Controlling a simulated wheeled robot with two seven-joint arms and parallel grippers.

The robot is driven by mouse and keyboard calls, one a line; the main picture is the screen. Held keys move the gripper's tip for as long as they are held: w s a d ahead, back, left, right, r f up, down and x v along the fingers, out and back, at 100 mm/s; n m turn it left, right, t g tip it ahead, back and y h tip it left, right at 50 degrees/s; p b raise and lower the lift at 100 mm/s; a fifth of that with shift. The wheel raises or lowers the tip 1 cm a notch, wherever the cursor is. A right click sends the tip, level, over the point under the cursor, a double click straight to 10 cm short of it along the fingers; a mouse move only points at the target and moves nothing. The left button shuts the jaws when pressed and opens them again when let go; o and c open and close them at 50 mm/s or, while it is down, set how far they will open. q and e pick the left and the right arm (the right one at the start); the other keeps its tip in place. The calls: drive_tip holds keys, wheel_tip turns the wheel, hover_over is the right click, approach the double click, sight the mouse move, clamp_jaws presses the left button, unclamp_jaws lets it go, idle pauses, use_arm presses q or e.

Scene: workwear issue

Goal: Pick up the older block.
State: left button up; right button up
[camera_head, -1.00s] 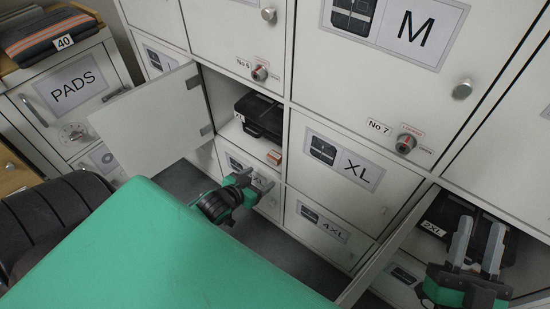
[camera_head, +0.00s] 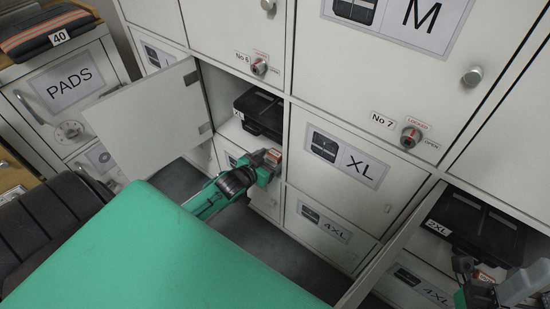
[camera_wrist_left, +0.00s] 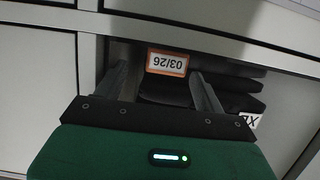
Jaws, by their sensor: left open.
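A small orange-edged block (camera_head: 272,157) sits at the front of the open XL locker, partly covered by my left gripper in the head view. In the left wrist view the block (camera_wrist_left: 167,63) shows a white label reading 03/26. My left gripper (camera_head: 271,158) is open at this locker's mouth, with its fingers (camera_wrist_left: 160,85) on either side of the block's position. I cannot tell whether they touch it. A small reddish thing (camera_head: 486,276), possibly another block, shows in the 2XL locker. My right gripper (camera_head: 494,280) is beside it, partly cut off by the frame.
A black case (camera_head: 262,112) lies behind the block, and another black case (camera_head: 478,228) lies in the 2XL locker. The open locker door (camera_head: 145,120) stands left of my left gripper. A PADS cabinet (camera_head: 62,82) is at far left.

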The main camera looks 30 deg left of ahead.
sight(278, 152)
use_arm(q)
drive_tip(key=x, duration=0.1)
drive_tip(key=b+x, duration=0.1)
drive_tip(key=x, duration=0.1)
drive_tip(key=b+x, duration=0.1)
drive_tip(key=shift+w+a+f, duration=0.1)
drive_tip(key=shift+w+a, duration=0.1)
drive_tip(key=shift+a, duration=0.1)
drive_tip(key=shift+w+f+b, duration=0.1)
drive_tip(key=shift+w+b, duration=0.2)
drive_tip(key=shift+w, duration=0.25)
drive_tip(key=shift+c, duration=0.2)
drive_tip(key=c, duration=1)
